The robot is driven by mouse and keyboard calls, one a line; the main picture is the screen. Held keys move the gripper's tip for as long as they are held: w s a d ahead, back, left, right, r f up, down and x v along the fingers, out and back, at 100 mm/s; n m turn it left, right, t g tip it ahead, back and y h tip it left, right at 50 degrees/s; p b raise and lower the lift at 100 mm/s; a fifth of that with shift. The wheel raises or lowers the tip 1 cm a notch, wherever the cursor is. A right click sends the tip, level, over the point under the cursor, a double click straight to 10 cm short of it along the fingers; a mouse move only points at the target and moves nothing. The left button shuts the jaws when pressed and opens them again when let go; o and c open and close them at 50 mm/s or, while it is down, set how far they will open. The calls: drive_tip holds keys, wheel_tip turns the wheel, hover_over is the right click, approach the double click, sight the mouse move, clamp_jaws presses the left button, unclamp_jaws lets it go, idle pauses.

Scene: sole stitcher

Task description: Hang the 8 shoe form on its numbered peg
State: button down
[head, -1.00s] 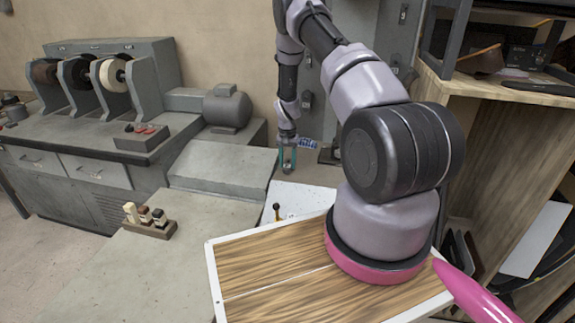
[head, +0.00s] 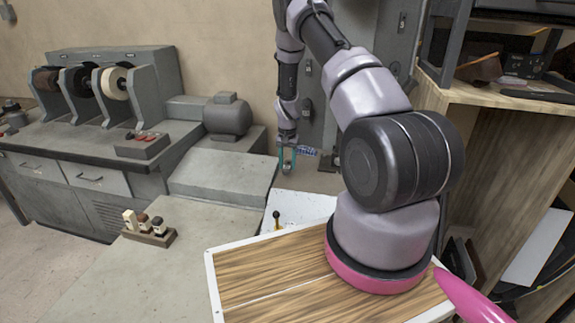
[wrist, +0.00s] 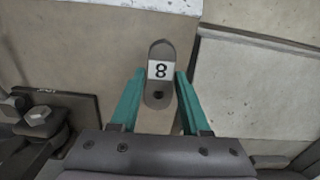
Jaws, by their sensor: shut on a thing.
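The shoe form (wrist: 160,75) is grey and long, with a rounded top, a white label reading 8 and a dark hole below the label. In the wrist view it stands between the teal fingers of my gripper (wrist: 160,92), which are shut on it. In the head view my gripper (head: 287,158) hangs fingers down, in the air near the grey wall panel; the form is too small to make out well there. Small dark fittings, perhaps pegs, sit on the grey panel (head: 327,110). No number on them is readable.
A grey machine with spools (head: 110,85) and a motor (head: 228,115) stands at left. A small block with several stamps (head: 149,231) sits on the grey bench. A wooden shelf (head: 490,110) is close at right. A dark bolted fitting (wrist: 35,120) shows in the wrist view.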

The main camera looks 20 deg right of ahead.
drive_tip(key=s+a+r, duration=0.2)
drive_tip(key=s+r, duration=0.1)
drive_tip(key=r, duration=0.2)
drive_tip(key=shift+s+a+r, duration=0.25)
drive_tip(key=shift+s+r, duration=0.05)
drive_tip(key=shift+s, duration=0.05)
idle(0.5)
idle(1.1)
drive_tip(key=w+d+r+n+t+h, duration=0.1)
drive_tip(key=w+d+r+t, duration=0.2)
drive_tip(key=r, duration=0.4)
drive_tip(key=w+d+r+t+h, duration=0.1)
drive_tip(key=w+r+t, duration=0.2)
drive_tip(key=w+r, duration=0.3)
drive_tip(key=w+d+r+n+t+h, duration=0.1)
drive_tip(key=w+d+r+t+h, duration=0.15)
drive_tip(key=r, duration=0.55)
drive_tip(key=d+r+t+h, duration=0.15)
drive_tip(key=r+t, duration=0.25)
drive_tip(key=r, duration=0.8)
drive_tip(key=d+r+t+h, duration=0.1)
drive_tip(key=d+r+t, duration=0.25)
drive_tip(key=r, duration=0.85)
drive_tip(key=d+x, duration=0.1)
drive_tip(key=x, duration=0.7)
drive_tip(key=shift+d+t, duration=0.3)
drive_tip(key=shift+d, duration=0.05)
drive_tip(key=shift+w+d, duration=0.6)
drive_tip(key=shift+w, duration=0.2)
